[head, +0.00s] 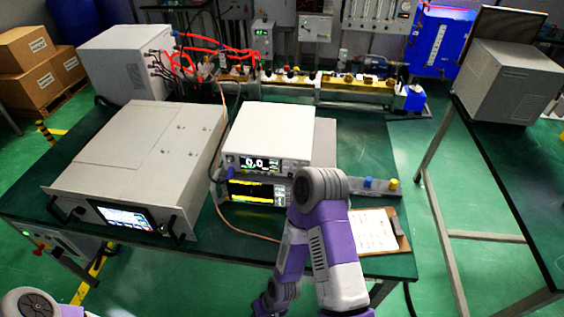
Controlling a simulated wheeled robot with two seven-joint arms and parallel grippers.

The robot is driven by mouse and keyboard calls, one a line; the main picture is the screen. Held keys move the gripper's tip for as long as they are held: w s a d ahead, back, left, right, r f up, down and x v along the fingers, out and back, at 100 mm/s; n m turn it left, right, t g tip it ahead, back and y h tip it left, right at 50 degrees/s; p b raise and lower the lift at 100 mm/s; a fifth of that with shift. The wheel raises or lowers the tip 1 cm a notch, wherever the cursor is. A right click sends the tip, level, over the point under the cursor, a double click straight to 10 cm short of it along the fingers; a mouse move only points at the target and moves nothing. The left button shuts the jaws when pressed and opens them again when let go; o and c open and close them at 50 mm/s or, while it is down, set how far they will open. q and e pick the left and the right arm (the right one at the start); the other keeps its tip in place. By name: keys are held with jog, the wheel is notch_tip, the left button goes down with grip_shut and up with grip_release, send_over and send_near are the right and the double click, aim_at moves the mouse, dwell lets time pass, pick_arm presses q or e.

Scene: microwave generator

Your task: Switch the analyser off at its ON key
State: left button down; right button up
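The analyser (257,192) appears to be the lower of two stacked instruments on the green bench. Its dark screen is lit, with a yellow band along the top. A white instrument (268,135) showing 0.0 sits on top of it. My purple and white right arm rises from the bottom, and its rounded joint stands in front of the analyser's right end. I cannot make out the ON key; it is too small or hidden. My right gripper is not visible. Only a joint of my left arm shows at the bottom left, and its gripper is out of view.
A large grey unit (135,150) with a lit screen and black handles stands left of the stack. Hoses and a waveguide line (340,88) run along the back.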

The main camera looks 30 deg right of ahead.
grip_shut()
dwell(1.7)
